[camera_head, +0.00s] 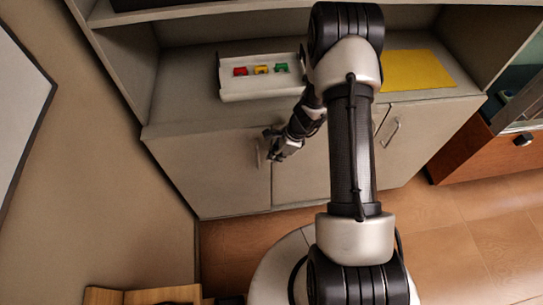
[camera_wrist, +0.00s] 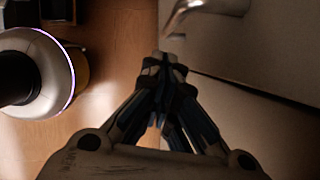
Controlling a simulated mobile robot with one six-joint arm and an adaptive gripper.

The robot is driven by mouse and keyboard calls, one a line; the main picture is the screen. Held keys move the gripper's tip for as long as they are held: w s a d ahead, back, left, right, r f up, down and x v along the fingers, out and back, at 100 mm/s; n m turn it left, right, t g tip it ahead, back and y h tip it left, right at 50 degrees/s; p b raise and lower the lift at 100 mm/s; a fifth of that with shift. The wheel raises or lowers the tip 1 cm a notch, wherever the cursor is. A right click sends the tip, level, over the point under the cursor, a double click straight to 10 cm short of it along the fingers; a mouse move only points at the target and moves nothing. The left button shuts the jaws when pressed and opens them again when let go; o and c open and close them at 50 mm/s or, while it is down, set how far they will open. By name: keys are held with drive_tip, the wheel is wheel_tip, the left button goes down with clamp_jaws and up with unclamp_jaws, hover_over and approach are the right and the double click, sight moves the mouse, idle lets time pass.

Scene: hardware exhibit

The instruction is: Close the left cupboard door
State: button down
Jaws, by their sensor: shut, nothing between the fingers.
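The left cupboard door (camera_head: 215,170) is a pale grey panel at the lower left of the cabinet in the head view. It looks flush or nearly flush with the cabinet front; a small gap cannot be ruled out. Its vertical metal handle (camera_head: 257,155) is near its right edge. My gripper (camera_head: 271,146) is just right of this handle, in front of the seam between doors. In the wrist view my gripper (camera_wrist: 167,60) is shut and empty, its tips close to a pale door panel (camera_wrist: 235,50) and below a metal handle (camera_wrist: 178,22). Contact cannot be told.
The middle door is partly hidden by my arm; a right door (camera_head: 415,140) has its own handle (camera_head: 390,133). On the counter are a white tray (camera_head: 250,94) with coloured pieces and a yellow sheet (camera_head: 418,70). A wooden box (camera_head: 140,296) lies at lower left. Open floor (camera_head: 450,235) is at right.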

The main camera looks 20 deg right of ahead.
drive_tip(key=d+p+v, duration=0.1)
drive_tip(key=p+v, duration=0.3)
drive_tip(key=v, duration=0.6)
drive_tip(key=shift+s+d, duration=0.25)
drive_tip(key=shift+s, duration=0.1)
drive_tip(key=shift+r, duration=0.1)
drive_tip(key=s+a+r+n, duration=0.2)
drive_tip(key=a+r+n, duration=0.15)
drive_tip(key=r, duration=0.45)
drive_tip(key=s+a+r+n+h, duration=0.15)
drive_tip(key=r+n, duration=0.25)
drive_tip(key=r, duration=0.4)
drive_tip(key=s+a+r+n, duration=0.1)
drive_tip(key=a+r+n, duration=0.3)
drive_tip(key=r, duration=0.4)
drive_tip(key=s+a+r+n+t+h, duration=0.1)
drive_tip(key=s+r+n, duration=0.4)
drive_tip(key=s, duration=0.3)
drive_tip(key=s+r+n+t+h, duration=0.1)
drive_tip(key=s+r+n, duration=0.4)
drive_tip(key=s, duration=0.4)
drive_tip(key=shift+a+n+t, duration=0.35)
drive_tip(key=shift+n+t, duration=0.05)
drive_tip(key=shift+n, duration=0.25)
